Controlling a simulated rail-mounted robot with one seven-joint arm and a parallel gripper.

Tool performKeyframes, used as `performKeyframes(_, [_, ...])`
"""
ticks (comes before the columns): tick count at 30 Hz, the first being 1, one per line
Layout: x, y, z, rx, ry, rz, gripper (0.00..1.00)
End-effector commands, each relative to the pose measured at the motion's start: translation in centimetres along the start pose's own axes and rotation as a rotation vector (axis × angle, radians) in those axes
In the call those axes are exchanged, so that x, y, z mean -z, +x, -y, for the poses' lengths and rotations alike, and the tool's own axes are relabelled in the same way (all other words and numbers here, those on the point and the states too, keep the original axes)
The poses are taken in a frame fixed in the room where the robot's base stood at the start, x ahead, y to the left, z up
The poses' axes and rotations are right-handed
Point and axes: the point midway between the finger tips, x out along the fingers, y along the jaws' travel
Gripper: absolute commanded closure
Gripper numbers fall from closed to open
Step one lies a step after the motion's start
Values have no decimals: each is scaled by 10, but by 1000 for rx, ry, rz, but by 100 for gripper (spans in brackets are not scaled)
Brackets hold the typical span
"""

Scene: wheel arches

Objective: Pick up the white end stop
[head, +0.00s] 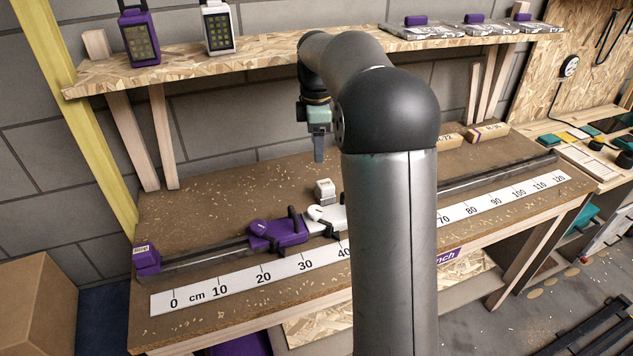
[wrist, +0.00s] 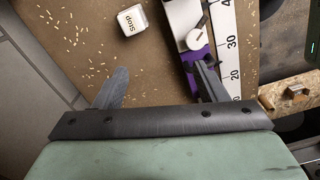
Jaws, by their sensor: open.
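The white end stop (head: 324,191) stands loose on the brown workbench top (head: 205,212), behind the rail with the sliding carriages. In the wrist view the white end stop (wrist: 132,20) shows near the top edge, with "Stop" printed on its face. My gripper (head: 319,150) points down above the bench, behind and higher than the end stop. In the wrist view my gripper (wrist: 161,85) has its two fingers spread apart with nothing between them. The end stop lies beyond the fingertips, apart from them.
A purple end block (head: 147,260) caps the rail's left end. A purple carriage (head: 277,232) and a white carriage (head: 329,217) sit on the rail close to the end stop. A white centimetre scale (head: 235,288) runs along the front. A wooden shelf (head: 270,55) overhangs the back.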

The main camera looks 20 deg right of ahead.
Motion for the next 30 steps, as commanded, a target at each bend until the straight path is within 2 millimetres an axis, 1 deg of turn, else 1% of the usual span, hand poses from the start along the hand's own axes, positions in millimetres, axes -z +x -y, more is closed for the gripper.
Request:
performKeyframes(1, [-9, 1, -21, 0, -73, -3, 35])
performKeyframes(3, [-17, 1, -39, -1, -168, -5, 35])
performKeyframes(7, [-26, 0, -54, -2, -259, -8, 35])
performKeyframes(9, [-27, 2, -56, -3, -278, -8, 35])
performKeyframes(11, [-27, 8, -57, -2, -284, -8, 35])
performKeyframes(14, [-27, 25, -56, -1, -284, -9, 35])
performKeyframes(18, [-26, 56, -56, 1, -284, -9, 35])
performKeyframes(24, [-26, 97, -56, -2, -283, -8, 35])
performKeyframes(27, [-26, 111, -56, -3, -283, -8, 35])
performKeyframes(30, [-26, 119, -56, -5, -283, -8, 35])
